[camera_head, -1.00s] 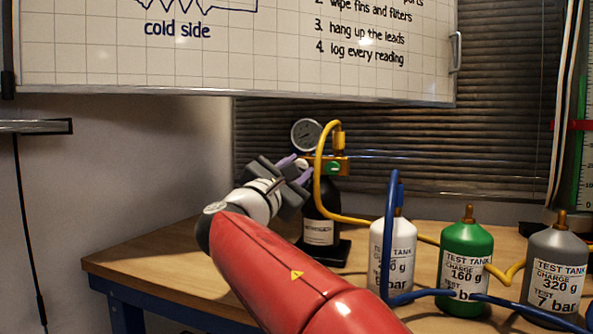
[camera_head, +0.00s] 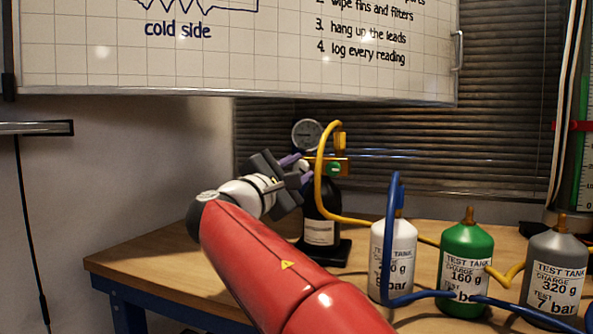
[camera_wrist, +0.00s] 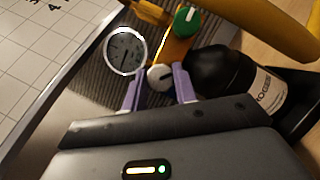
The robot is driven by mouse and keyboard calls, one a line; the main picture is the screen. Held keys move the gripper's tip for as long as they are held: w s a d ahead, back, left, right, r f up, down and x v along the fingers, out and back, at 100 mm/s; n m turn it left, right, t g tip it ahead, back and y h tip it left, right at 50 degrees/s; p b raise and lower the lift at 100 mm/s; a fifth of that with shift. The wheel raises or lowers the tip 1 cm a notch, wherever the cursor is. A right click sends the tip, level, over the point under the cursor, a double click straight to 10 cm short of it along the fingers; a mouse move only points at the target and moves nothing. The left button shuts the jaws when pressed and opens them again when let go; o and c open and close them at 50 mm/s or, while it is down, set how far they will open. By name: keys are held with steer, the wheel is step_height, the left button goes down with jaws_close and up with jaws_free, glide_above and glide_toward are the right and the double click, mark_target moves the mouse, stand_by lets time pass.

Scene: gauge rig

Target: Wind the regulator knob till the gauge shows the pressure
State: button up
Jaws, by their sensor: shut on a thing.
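The pressure gauge (camera_head: 306,134) is a round white dial above the black bottle (camera_head: 322,212) at the table's back. It shows larger in the wrist view (camera_wrist: 126,51), but the reading is too small and blurred to tell. The regulator knob (camera_wrist: 160,77) is white and round, on the brass regulator body (camera_wrist: 172,50) beside the gauge. My gripper (camera_wrist: 158,88) is shut on the knob, with one purple finger on each side of it. In the head view my gripper (camera_head: 297,169) reaches the regulator from the left and hides part of it.
A green knob (camera_wrist: 187,19) sits on the same body. A yellow hose (camera_head: 318,180) arches close to the right of my gripper. White (camera_head: 392,262), green (camera_head: 465,267) and grey (camera_head: 556,272) test tanks stand at right, with a blue hose (camera_head: 388,235). A whiteboard (camera_head: 250,50) hangs above.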

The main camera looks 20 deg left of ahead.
steer(key=o, duration=1)
steer(key=v, duration=0.8)
steer(key=shift+b, duration=0.4)
